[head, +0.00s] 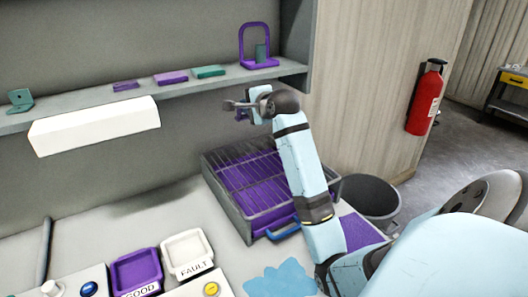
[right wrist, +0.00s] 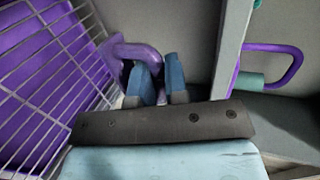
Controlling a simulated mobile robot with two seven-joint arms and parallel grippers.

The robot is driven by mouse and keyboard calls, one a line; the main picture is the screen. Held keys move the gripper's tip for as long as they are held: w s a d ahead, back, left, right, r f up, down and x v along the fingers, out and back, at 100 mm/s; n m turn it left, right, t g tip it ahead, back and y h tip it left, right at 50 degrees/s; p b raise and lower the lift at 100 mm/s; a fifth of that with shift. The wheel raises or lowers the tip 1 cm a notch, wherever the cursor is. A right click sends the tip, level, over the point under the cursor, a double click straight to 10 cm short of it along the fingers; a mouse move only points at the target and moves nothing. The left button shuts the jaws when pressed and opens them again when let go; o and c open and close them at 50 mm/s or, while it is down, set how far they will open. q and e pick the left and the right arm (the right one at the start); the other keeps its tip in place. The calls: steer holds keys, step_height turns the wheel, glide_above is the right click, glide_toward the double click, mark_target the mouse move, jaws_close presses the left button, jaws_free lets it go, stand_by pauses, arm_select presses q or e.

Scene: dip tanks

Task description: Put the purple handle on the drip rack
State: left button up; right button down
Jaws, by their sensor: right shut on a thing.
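The purple handle (right wrist: 128,50) shows in the right wrist view as a curved loop at the fingertips. My right gripper (right wrist: 160,72) is shut on it, and the fingers hide part of it. In the head view my right gripper (head: 240,104) is above the drip rack (head: 232,208), a wire grid in a grey frame over a purple tray. Only a small purple bit of the held handle shows there. The rack's wires (right wrist: 45,68) also fill the left of the right wrist view. My left gripper is not in view.
A blue handle (head: 284,231) is on the rack's front. Purple GOOD (head: 137,272) and white FAULT (head: 187,253) trays stand front left.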

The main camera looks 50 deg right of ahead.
mark_target(251, 173)
step_height(251, 173, down, 20)
steer(key=shift+r, duration=0.1)
stand_by(0.4)
steer(key=c, duration=1.1)
jaws_free()
steer(key=shift+c, duration=0.2)
steer(key=shift+s+a, duration=0.1)
steer(key=v, duration=1.2)
steer(key=shift+b, duration=0.3)
